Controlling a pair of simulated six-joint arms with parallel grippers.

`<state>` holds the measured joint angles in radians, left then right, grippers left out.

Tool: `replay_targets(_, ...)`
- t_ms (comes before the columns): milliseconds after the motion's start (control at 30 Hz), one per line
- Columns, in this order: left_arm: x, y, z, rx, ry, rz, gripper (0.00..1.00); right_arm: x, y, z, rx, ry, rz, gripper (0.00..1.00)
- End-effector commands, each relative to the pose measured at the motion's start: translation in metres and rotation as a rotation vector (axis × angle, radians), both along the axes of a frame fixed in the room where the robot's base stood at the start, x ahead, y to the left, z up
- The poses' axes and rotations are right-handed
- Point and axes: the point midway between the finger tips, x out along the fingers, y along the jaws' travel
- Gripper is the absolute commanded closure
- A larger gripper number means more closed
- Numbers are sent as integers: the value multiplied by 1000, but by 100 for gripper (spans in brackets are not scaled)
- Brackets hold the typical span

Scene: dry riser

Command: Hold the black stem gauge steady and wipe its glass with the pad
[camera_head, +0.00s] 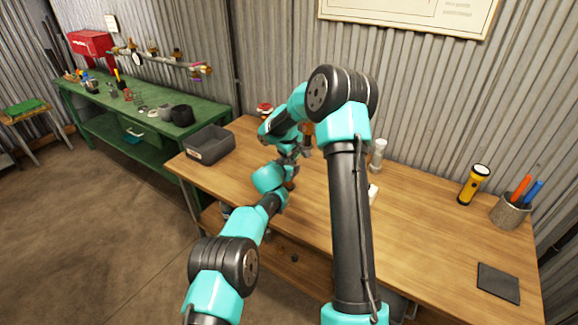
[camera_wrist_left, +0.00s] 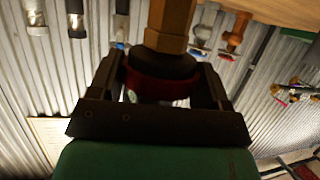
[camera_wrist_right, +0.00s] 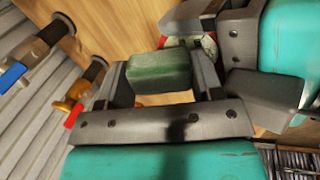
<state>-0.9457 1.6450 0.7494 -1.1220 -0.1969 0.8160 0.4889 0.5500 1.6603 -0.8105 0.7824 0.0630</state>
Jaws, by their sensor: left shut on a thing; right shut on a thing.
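The gauge shows in the left wrist view as a dark round body (camera_wrist_left: 163,78) with a dark red rim, below a brass-coloured hex fitting. My left gripper (camera_wrist_left: 160,68) is shut on it. In the right wrist view the gauge (camera_wrist_right: 186,41) shows a sliver of pale face and red rim, partly hidden by the pad and my grippers. My right gripper (camera_wrist_right: 163,72) is shut on the green block-shaped pad (camera_wrist_right: 160,72). The pad is close to the gauge; I cannot tell whether they touch. In the head view my arms largely hide the gauge and pad.
On the wooden table (camera_head: 420,235) are a dark grey bin (camera_head: 208,146), a clear cylinder (camera_head: 378,154), a yellow flashlight (camera_head: 472,186), a pen cup (camera_head: 510,212) and a dark mat (camera_head: 498,282). A green bench (camera_head: 150,122) stands left. The table's front right is largely clear.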

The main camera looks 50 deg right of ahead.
Motion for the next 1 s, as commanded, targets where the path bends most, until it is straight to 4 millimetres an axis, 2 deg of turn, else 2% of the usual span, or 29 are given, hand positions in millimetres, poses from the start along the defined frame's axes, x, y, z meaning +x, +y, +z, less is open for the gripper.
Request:
replay_targets(33,-5,-5,5,-4,-7,-8,65,-1,12,-8,21,18,6,59)
replay_targets(300,-6,-5,6,-5,-8,-9,65,-1,1,-9,21,17,7,58)
replay_targets(600,-5,-5,7,-7,-7,-10,65,-1,0,-8,20,15,5,58)
replay_targets(1000,-5,-5,6,-6,-8,-8,65,0,15,-5,21,14,7,59)
